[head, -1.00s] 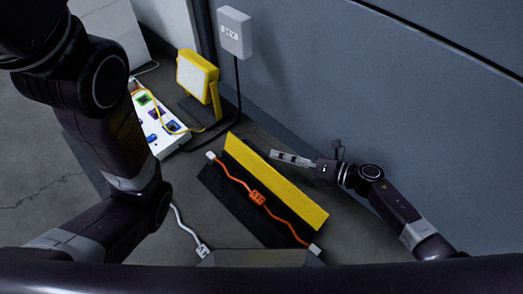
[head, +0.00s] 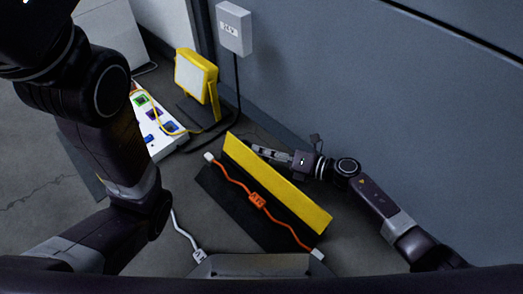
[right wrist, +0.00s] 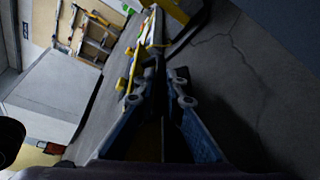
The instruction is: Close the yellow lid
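The yellow lid (head: 278,183) stands raised along the wall-side edge of a black cable channel (head: 222,196). An orange cable (head: 257,199) with a tag runs lengthwise over the channel, with white plugs at its ends. My right gripper (head: 258,150) is on the wall side of the lid, near its far end. Its fingers look close together, with nothing seen between them. Contact with the lid cannot be told. In the right wrist view the fingers (right wrist: 168,80) also converge at the tips. My left arm is at the left; its gripper is out of view.
A yellow work lamp (head: 196,74) and a white board with coloured parts (head: 160,138) stand beyond the channel. A grey wall (head: 400,110) bounds the right side and carries a white box (head: 233,29). A white cable (head: 184,233) lies on the floor at left.

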